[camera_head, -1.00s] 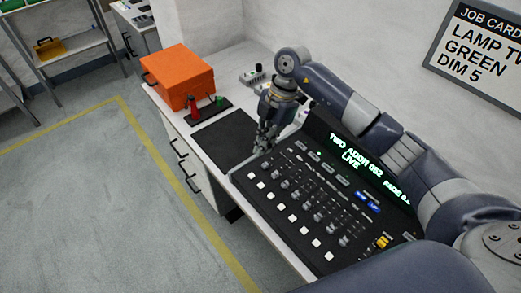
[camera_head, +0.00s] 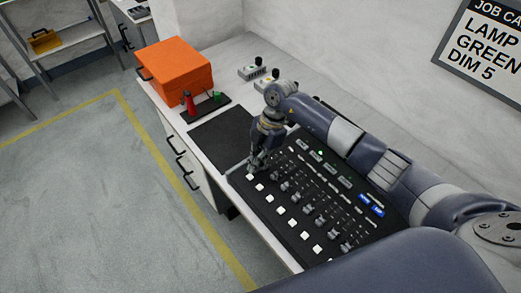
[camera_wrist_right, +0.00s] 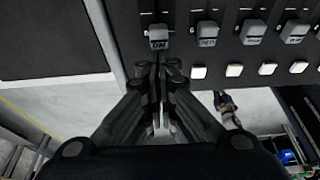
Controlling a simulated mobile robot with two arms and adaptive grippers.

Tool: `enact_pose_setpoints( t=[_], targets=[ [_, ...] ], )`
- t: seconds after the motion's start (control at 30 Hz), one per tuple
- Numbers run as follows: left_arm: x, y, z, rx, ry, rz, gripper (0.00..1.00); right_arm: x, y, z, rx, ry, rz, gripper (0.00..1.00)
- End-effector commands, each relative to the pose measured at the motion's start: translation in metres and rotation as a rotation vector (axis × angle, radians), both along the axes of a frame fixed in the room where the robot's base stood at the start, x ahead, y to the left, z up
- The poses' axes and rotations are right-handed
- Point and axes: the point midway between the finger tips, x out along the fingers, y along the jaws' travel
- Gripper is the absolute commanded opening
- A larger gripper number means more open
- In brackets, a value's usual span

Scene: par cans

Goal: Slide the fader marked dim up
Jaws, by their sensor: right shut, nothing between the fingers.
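The black fader console (camera_head: 272,207) lies on the white bench. Its row of grey fader caps is near the lower side, with a row of white buttons below. In the right wrist view, the cap marked DIM (camera_wrist_right: 158,43) is leftmost, with the RED cap (camera_wrist_right: 207,33) to its right. My right gripper (camera_head: 254,166) is over the console's left end, shut and empty. In the wrist view its fingertips (camera_wrist_right: 158,68) are just below the DIM cap in the picture; I cannot tell whether they touch it. In the head view the gripper hides the DIM cap. My left gripper is out of view.
A dark mat (camera_head: 222,138) lies left of the console. An orange case (camera_head: 174,72) and a small tray with red and green items (camera_head: 205,105) stand beyond it. Small boxes (camera_head: 252,72) are near the wall. A job card (camera_head: 490,50) reads DIM 5.

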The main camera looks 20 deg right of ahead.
Motion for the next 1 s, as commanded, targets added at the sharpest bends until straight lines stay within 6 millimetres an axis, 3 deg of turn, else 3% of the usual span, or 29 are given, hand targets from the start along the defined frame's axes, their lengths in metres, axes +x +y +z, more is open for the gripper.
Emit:
enact_pose_setpoints(
  t=[0.53,0.8,1.0],
  targets=[
    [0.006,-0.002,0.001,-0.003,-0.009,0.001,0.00,0.001,-0.002,-0.010,-0.002,0.000,-0.002,0.00],
    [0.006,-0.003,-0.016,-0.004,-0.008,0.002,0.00,0.021,-0.057,-0.013,-0.005,-0.001,-0.005,0.00],
    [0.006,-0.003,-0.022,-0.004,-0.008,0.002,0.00,0.029,-0.080,-0.011,-0.001,0.001,-0.002,0.00]
  ],
)
